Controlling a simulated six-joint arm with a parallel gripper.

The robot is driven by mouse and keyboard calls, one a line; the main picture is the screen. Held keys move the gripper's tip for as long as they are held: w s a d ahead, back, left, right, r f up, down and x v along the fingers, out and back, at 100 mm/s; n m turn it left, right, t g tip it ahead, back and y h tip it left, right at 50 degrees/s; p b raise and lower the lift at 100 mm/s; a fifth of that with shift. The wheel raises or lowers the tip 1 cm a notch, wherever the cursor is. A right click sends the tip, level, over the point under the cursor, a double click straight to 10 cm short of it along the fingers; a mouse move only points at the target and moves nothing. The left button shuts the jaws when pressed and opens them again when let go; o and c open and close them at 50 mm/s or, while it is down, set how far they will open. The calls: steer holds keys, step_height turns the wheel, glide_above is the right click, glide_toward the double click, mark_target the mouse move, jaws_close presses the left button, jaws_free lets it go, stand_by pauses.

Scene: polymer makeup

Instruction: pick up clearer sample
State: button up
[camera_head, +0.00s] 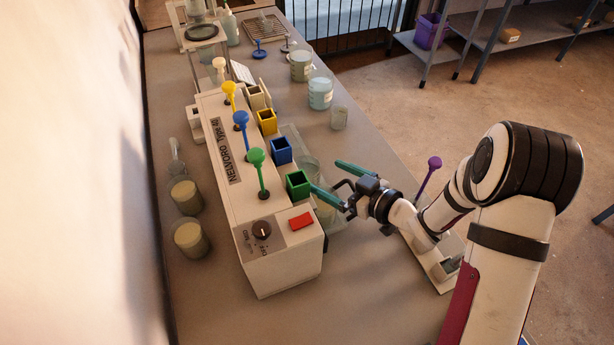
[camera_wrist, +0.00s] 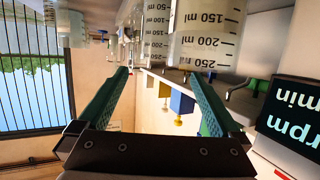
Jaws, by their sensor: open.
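My gripper (camera_head: 326,175) has two long green fingers spread apart with nothing between them; the open fingers also show in the wrist view (camera_wrist: 158,76). In the head view, a glass beaker (camera_head: 308,167) stands just beyond the fingertips, in a clear tray (camera_head: 336,222). A second beaker (camera_head: 326,212) stands beside it, partly hidden by the lower finger. The wrist view shows a large graduated beaker (camera_wrist: 208,30) with cloudy, pale contents, cut off at the top edge, and a graduated vessel (camera_wrist: 158,30) farther off. I cannot tell which sample is clearer.
A white stirrer unit (camera_head: 280,262) with coloured paddles and a green block (camera_head: 298,185) stands left of my gripper. A blue-tinted beaker (camera_head: 320,92), a small beaker (camera_head: 340,118) and another beaker (camera_head: 300,66) stand farther back. A purple paddle (camera_head: 428,176) stands right. The front bench is clear.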

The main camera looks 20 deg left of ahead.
mark_target(297, 162)
steer(key=x, duration=0.5)
steer(key=shift+a+f, duration=0.35)
jaws_close()
